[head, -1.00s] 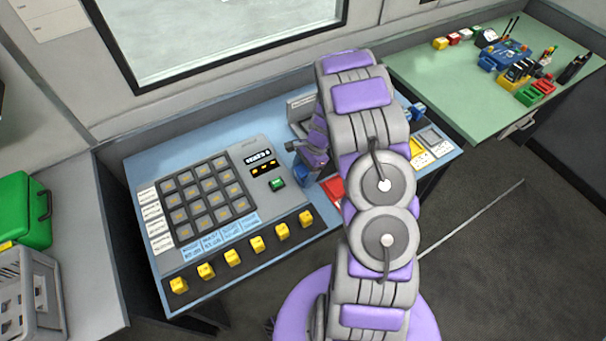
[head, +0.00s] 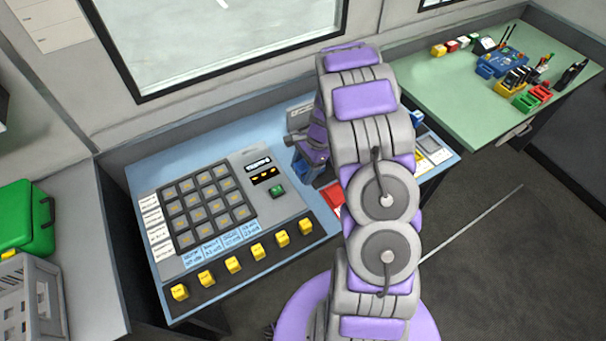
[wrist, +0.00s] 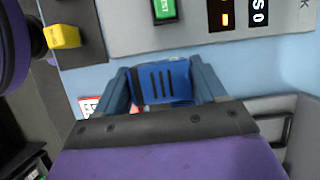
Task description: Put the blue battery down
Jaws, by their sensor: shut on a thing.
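In the wrist view the blue battery (wrist: 165,82) is a small blue block with dark slots, held between the two fingers of my gripper (wrist: 165,88). The gripper is shut on it, above or on the light blue desk; I cannot tell whether the battery touches the desk. In the head view my gripper (head: 306,167) is just right of the keypad console, partly hidden by my arm. The battery cannot be made out clearly in the head view.
The keypad console (head: 205,205) with a row of yellow knobs fills the left of the blue desk (head: 150,172). A red item (head: 331,198) lies beside my gripper. A green table (head: 440,95) at the right holds several small items. A green case (head: 22,215) and grey crate (head: 30,300) stand at far left.

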